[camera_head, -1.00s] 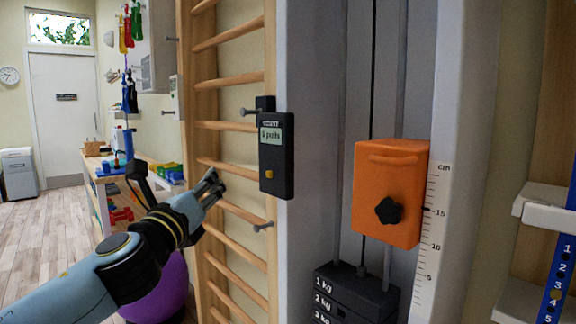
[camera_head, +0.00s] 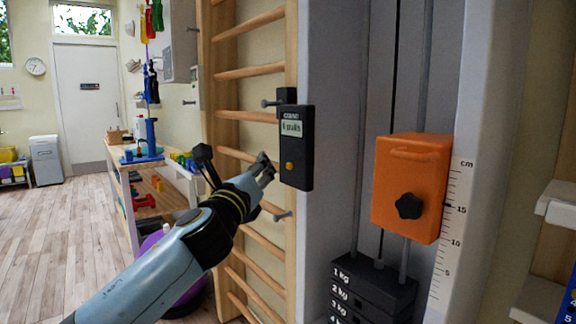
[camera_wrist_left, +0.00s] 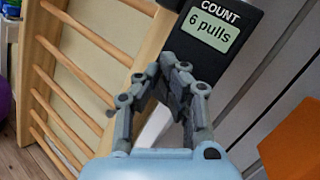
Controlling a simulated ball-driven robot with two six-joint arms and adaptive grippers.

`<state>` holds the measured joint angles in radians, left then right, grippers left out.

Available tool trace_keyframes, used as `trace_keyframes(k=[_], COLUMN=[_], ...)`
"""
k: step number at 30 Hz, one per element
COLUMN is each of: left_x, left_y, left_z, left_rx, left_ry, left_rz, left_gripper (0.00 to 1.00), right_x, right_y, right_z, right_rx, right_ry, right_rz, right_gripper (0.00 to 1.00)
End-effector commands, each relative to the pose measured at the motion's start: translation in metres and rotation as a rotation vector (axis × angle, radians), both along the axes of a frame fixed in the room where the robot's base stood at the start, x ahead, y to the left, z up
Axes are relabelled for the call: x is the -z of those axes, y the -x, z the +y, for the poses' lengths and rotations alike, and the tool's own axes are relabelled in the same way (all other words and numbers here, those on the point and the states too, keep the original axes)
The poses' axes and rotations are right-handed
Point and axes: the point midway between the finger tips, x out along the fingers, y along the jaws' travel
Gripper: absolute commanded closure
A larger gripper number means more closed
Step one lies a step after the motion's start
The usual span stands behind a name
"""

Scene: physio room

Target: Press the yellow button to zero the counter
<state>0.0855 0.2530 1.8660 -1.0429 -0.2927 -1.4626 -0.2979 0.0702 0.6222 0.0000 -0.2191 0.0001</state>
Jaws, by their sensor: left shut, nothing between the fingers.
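The black counter (camera_head: 297,148) is mounted on the edge of the grey machine frame, and its display reads "6 pulls" in the left wrist view (camera_wrist_left: 212,35). Its round yellow button (camera_head: 289,166) sits below the display. In the wrist view the button is hidden behind my fingers. My left gripper (camera_head: 264,164) is shut and empty, its tips just left of the counter at about the button's height in the head view. The wrist view shows the shut fingers (camera_wrist_left: 172,62) in front of the counter's lower part; contact cannot be told. My right gripper is not in view.
Wooden wall bars (camera_head: 245,115) stand behind my left gripper. An orange block with a black knob (camera_head: 411,185) and a black weight stack (camera_head: 372,292) are to the right. A wooden shelf (camera_head: 133,190) and a purple ball (camera_head: 180,290) are at left.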

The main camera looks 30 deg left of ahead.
Motion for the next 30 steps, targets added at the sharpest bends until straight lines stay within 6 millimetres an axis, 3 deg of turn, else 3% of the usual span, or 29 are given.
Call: trace_keyframes(k=[9, 30], left_x=[0.0, 0.0], left_y=[-0.022, -0.023], left_z=[-0.009, -0.009], left_rx=[-0.002, -0.001], left_ry=[0.001, 0.0], left_rz=[0.0, -0.001], left_gripper=[1.0, 1.0], right_x=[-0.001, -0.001], right_y=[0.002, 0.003], right_z=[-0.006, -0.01], right_rx=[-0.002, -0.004], right_ry=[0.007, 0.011], right_rz=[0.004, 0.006], right_gripper=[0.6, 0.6])
